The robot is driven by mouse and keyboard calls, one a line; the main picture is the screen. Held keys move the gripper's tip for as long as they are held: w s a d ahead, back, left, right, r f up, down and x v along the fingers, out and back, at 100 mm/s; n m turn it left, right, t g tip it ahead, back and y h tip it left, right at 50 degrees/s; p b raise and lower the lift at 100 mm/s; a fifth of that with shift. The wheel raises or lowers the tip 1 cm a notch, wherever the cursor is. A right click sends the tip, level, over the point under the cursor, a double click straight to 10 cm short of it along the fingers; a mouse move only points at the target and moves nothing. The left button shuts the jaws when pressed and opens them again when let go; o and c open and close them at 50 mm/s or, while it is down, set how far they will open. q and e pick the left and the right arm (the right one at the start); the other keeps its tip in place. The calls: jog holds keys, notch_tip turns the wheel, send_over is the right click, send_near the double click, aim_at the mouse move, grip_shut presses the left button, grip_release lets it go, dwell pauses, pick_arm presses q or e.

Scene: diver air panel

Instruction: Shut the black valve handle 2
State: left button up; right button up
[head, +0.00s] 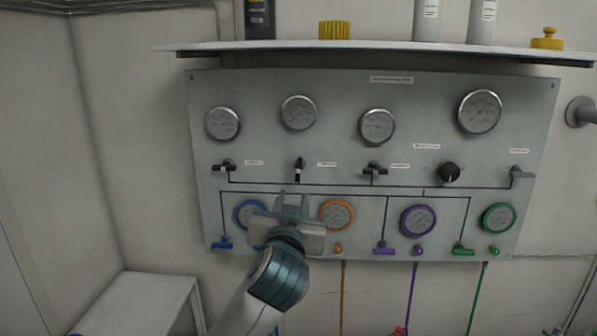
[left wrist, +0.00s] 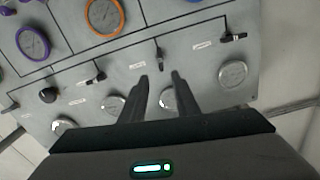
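The second black valve handle from the left (head: 298,170) points vertically on the grey panel, in the row under the gauges; its label is too small to read. The left wrist view also shows this handle (left wrist: 158,54). My left gripper (head: 292,198) is in front of the panel, just below the handle in the head view. In the left wrist view its two fingers (left wrist: 160,77) are apart with nothing between them, and the handle shows just beyond the tips, in line with the gap. The black handles to the left (head: 224,167) and right (head: 374,168) lie horizontal.
Below are coloured gauges and handles, partly hidden by my left arm. A white table (head: 140,300) stands at lower left.

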pick_arm(q)
jog(key=shift+w+r, duration=0.2)
dwell(0.3)
jog(key=p, duration=0.7)
send_near(298, 171)
jog(key=w, duration=0.8)
jog(key=shift+w+d+r, duration=0.15)
jog(key=shift+w+d, duration=0.05)
jog(key=shift+d, duration=0.1)
jog(key=shift+w+d+p, duration=0.1)
jog(key=shift+w+p, duration=0.3)
jog(key=shift+w, duration=0.6)
jog(key=shift+c, duration=0.5)
grip_shut()
